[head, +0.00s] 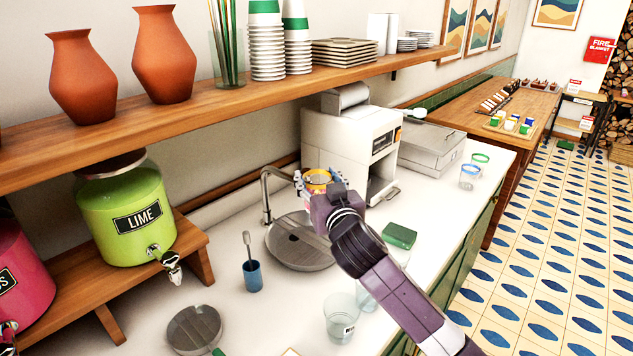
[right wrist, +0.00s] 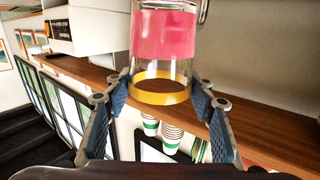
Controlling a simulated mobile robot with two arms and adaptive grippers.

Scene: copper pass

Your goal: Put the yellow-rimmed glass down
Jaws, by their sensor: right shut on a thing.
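The yellow-rimmed glass (head: 318,178) is in my right gripper (head: 318,186), raised above the counter near the round sink and tap. In the right wrist view the glass (right wrist: 165,45) sits between the two blue-padded fingers (right wrist: 162,100), with its yellow rim and a pink band showing. That view appears upside down, so the glass looks upright with its rim on top. My right gripper and wrist hide most of the glass in the head view. My left gripper is not in view.
The round sink (head: 302,245) has a tap behind it. A white machine (head: 350,135) stands behind. Clear tumblers (head: 341,320), a green sponge (head: 399,236) and a blue cup (head: 252,277) stand around. Blue-rimmed (head: 469,179) and green-rimmed (head: 480,159) glasses are farther right. A shelf (head: 215,98) overhangs.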

